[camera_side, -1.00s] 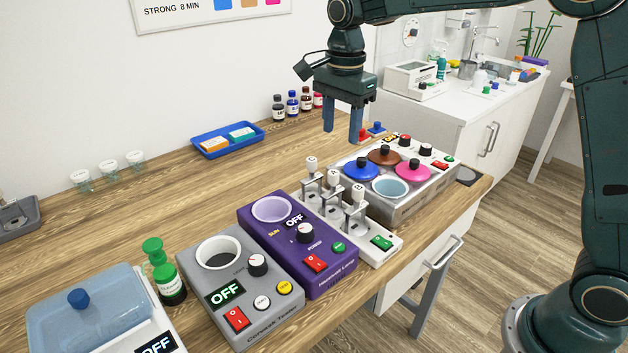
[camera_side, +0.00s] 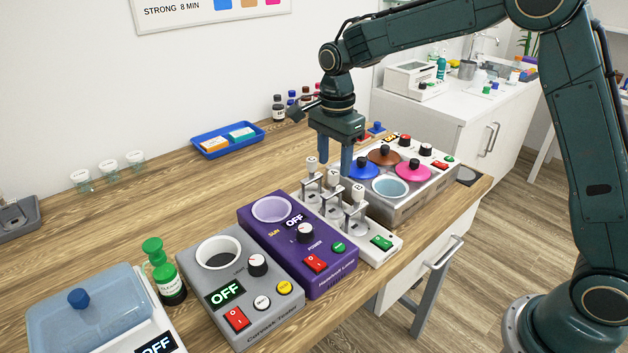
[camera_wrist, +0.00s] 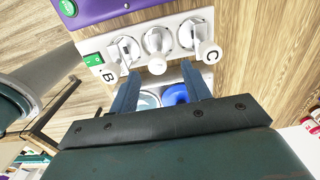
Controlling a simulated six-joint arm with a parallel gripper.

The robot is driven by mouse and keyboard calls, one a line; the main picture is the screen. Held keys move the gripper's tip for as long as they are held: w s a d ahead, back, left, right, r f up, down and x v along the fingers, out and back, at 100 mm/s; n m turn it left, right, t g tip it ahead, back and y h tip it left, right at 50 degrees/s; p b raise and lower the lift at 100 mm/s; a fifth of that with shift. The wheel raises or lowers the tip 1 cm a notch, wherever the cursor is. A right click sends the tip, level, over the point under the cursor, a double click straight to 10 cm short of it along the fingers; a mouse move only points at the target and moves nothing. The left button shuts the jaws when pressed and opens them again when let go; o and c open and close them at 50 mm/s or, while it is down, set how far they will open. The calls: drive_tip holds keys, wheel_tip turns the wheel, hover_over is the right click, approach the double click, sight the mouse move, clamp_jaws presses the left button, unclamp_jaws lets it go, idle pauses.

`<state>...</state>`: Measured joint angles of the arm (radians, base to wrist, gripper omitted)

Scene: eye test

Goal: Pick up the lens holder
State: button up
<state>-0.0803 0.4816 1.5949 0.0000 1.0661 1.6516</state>
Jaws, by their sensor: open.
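Three lens holders with white knobs and grey metal stems stand in a row on a white base (camera_side: 392,243): far (camera_side: 311,166), middle (camera_side: 333,180) and near (camera_side: 357,193). In the wrist view, the right holder (camera_wrist: 208,50) is marked C, the left one (camera_wrist: 108,73) B, and the middle knob (camera_wrist: 157,66) shows no readable letter. Which one is meant I cannot tell. My gripper (camera_side: 334,167) is open, pointing down, just behind and above the row. In the wrist view my fingertips (camera_wrist: 158,71) are spread to either side of the middle knob, with nothing held.
A purple lamp box (camera_side: 302,255) stands left of the base. A metal bath unit (camera_side: 425,190) with blue (camera_side: 362,173), brown (camera_side: 384,158) and pink (camera_side: 412,174) lids stands close on the right. Bottles and a blue tray (camera_side: 228,150) are farther back, with clear wood between.

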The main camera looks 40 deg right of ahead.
sight(333, 186)
drive_tip(key=shift+f, duration=0.95)
drive_tip(key=shift+s+a+f, duration=0.1)
drive_tip(key=shift+s+f, duration=0.05)
drive_tip(key=shift+f, duration=2.45)
clamp_jaws()
